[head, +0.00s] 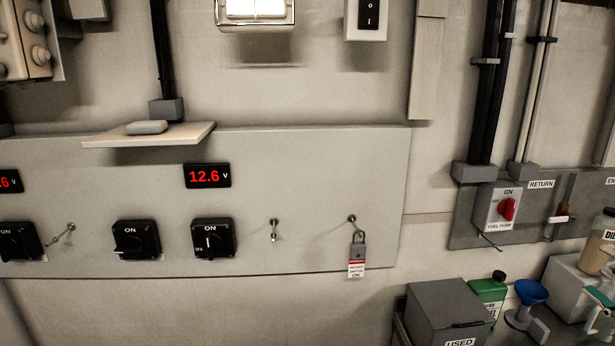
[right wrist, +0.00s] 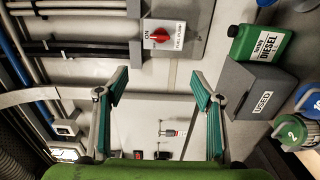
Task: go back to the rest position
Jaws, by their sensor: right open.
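My right gripper (right wrist: 159,82) is open and empty in the right wrist view, its two teal-padded fingers wide apart. Between and beyond them show the pale wall panel and the padlock (right wrist: 172,133). In the head view only a small part of my right gripper (head: 603,298) shows at the right edge, in front of the shelf with the bottles. My left gripper is not in view.
The panel (head: 320,185) carries black rotary switches, a 12.6 V display (head: 207,176) and a hanging padlock with a tag (head: 357,250). The red fuel pump switch (head: 508,209) is at right. Below stand a grey USED box (head: 448,312), green bottle (head: 489,290) and blue funnel (head: 531,291).

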